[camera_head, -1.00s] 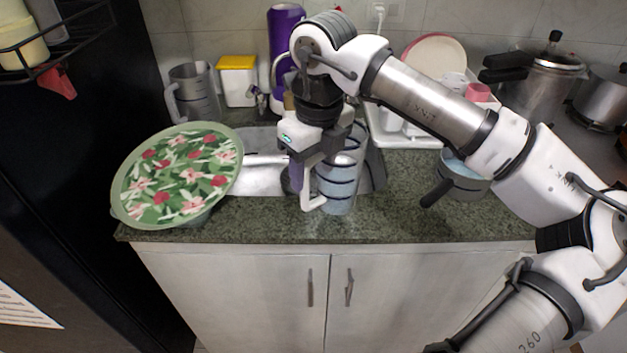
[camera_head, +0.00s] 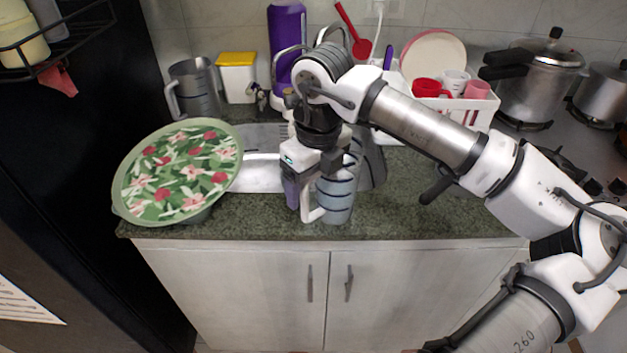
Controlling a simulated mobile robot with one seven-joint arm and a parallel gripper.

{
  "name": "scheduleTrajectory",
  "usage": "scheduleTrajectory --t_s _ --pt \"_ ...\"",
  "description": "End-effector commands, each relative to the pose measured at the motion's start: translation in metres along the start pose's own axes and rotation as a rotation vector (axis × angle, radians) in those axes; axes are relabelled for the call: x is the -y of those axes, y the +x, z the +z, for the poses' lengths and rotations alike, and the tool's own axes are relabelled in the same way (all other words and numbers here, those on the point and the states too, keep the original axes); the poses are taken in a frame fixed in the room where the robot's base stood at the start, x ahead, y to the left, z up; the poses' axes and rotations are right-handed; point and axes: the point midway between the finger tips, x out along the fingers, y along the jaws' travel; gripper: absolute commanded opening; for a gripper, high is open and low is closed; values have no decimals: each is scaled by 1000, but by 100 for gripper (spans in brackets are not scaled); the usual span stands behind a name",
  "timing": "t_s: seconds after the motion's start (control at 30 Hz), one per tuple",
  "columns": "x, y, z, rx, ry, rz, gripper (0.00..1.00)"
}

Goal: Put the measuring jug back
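A bluish see-through measuring jug (camera_head: 336,199) with dark bands and a white handle is upright at the middle of the counter, in front of the sink. My gripper (camera_head: 303,190) points down at its left, handle side. Its fingers appear to be shut on the handle, though their contact is partly hidden. My gripper and wrist cover part of the jug's upper portion. I cannot tell whether its base touches the counter. A second grey jug (camera_head: 196,90) with a handle stands at the back left.
A green floral tray (camera_head: 180,172) leans over a bowl at the left. A yellow-lidded canister (camera_head: 238,78) and purple flask (camera_head: 287,45) stand behind the sink (camera_head: 258,172). A dish rack (camera_head: 468,108) is at back right. A dark pot handle (camera_head: 437,187) shows below my arm. Front counter strip is clear.

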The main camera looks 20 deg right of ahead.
Motion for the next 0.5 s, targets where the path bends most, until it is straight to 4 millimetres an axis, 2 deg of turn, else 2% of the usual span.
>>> scheduleTrajectory --t_s 0.27,0.37,0.5 --pt "1 -7 0 1 1 -2 75" --pt "1 -22 0 0 2 -4 75" --pt "1 -53 1 2 3 -4 75"
